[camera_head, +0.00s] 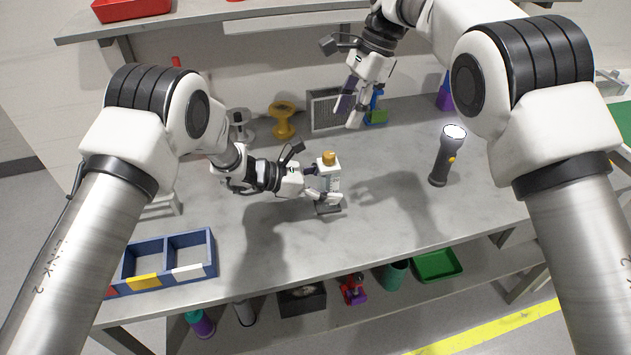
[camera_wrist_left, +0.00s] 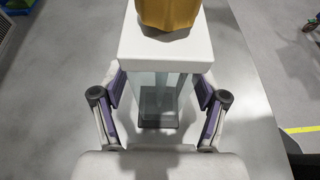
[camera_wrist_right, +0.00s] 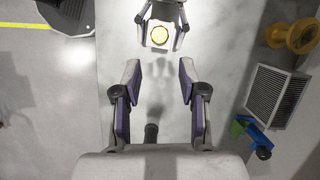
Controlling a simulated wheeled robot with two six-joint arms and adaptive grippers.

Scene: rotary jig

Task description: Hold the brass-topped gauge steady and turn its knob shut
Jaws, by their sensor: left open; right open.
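The gauge (camera_head: 331,186) stands upright on the grey table, with a white cap, a clear body and a dark base. Its brass knob (camera_head: 328,157) sits on top and also shows in the left wrist view (camera_wrist_left: 168,12) and the right wrist view (camera_wrist_right: 159,35). My left gripper (camera_head: 325,192) is open, with one finger on each side of the gauge's body below the cap; small gaps seem to show in the left wrist view. My right gripper (camera_head: 349,104) is open and empty, raised above the table behind and right of the gauge. The knob lies beyond its fingertips in the right wrist view.
A yellow spool-shaped piece (camera_head: 283,121) and a grey grille panel (camera_head: 327,112) stand at the back. A blue divided tray (camera_head: 212,267) is at the front left.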

